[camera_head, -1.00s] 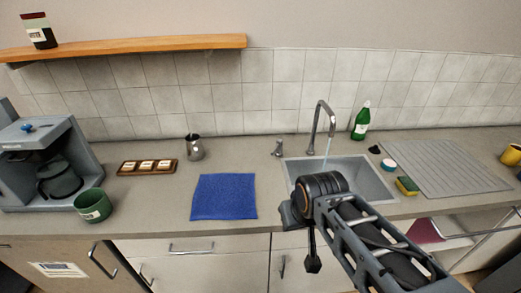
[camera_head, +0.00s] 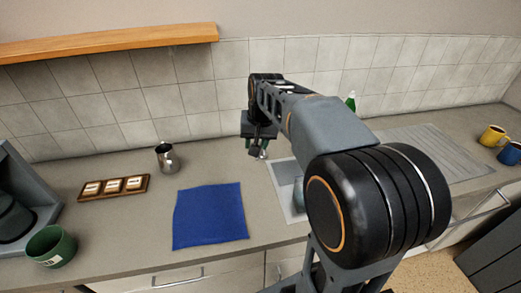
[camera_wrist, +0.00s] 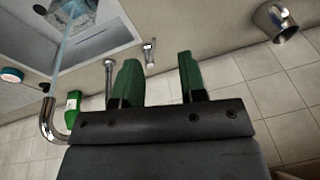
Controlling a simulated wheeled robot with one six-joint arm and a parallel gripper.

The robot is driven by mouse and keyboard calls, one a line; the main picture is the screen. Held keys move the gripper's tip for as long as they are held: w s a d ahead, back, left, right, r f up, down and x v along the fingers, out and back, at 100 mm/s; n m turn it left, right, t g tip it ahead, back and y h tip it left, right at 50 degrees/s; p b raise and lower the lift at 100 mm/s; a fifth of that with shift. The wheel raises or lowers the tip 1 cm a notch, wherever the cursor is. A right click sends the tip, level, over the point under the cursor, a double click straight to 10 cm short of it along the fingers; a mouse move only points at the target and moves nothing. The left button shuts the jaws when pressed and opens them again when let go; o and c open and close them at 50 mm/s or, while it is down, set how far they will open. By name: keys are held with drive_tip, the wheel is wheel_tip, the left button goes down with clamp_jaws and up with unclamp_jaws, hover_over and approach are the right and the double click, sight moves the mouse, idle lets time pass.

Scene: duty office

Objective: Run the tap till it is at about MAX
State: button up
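The tap (camera_wrist: 47,125) is a curved chrome spout in the wrist view, with a pale blue water stream (camera_wrist: 62,50) running from it. A clear vessel (camera_wrist: 72,10) shows partly in the sink under the stream; no level or MAX mark can be read. Small chrome tap fittings (camera_wrist: 149,48) are just beyond my gripper's fingers. My gripper (camera_wrist: 157,60) has green fingers that are apart with nothing between them. In the head view my gripper (camera_head: 257,148) is at the sink's back left, and my arm hides the spout and most of the sink (camera_head: 283,190).
A green bottle (camera_wrist: 72,108) stands beside the spout. A metal pitcher (camera_head: 167,157), a wooden tray (camera_head: 115,197), a blue cloth (camera_head: 208,216) and a green mug (camera_head: 50,246) are on the counter to the left. Yellow (camera_head: 492,138) and blue (camera_head: 510,153) mugs are at right.

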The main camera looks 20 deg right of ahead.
drive_tip(key=w+d+f+m+g+y, duration=0.1)
drive_tip(key=w+d+f+m, duration=0.35)
drive_tip(key=w+d, duration=0.75)
drive_tip(key=shift+n, duration=0.45)
drive_tip(key=p+x, duration=0.1)
drive_tip(key=x, duration=0.4)
drive_tip(key=a+p+x, duration=0.1)
drive_tip(key=x, duration=0.3)
drive_tip(key=a+p+x, duration=0.1)
drive_tip(key=x, duration=0.4)
drive_tip(key=shift+w+a, duration=0.15)
drive_tip(key=shift+w, duration=0.3)
clamp_jaws()
